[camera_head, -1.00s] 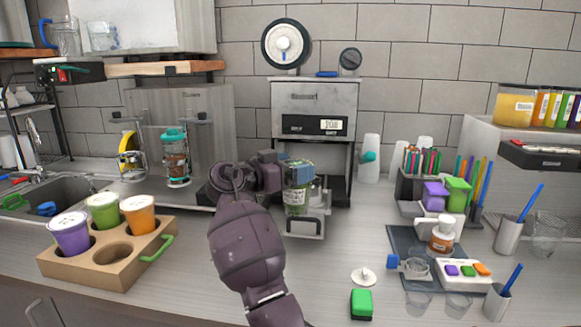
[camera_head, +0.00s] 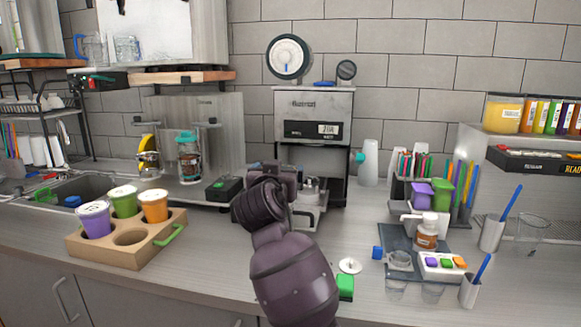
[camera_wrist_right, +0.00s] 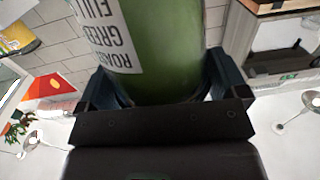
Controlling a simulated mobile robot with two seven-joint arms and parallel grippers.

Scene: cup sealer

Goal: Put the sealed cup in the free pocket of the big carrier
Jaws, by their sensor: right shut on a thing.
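The big carrier (camera_head: 92,251) is a tan box with a green handle at the left of the counter in the head view. It holds a purple, a green and an orange cup with white lids, and its front pocket (camera_head: 130,237) is empty. My right gripper (camera_head: 272,176) is over the counter in front of the sealing machine, right of the carrier and apart from it. In the right wrist view the sealed cup (camera_wrist_right: 165,60), green with a white printed label, is between the fingers, and the gripper is shut on it. The cup is hidden behind my arm in the head view.
The sealing machine (camera_head: 312,130) stands behind my right gripper. A dark box with a green top (camera_head: 224,188) sits between carrier and gripper, farther back. A white disc (camera_head: 350,265) and green block (camera_head: 345,287) lie at front right. Counter in front of the box looks clear.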

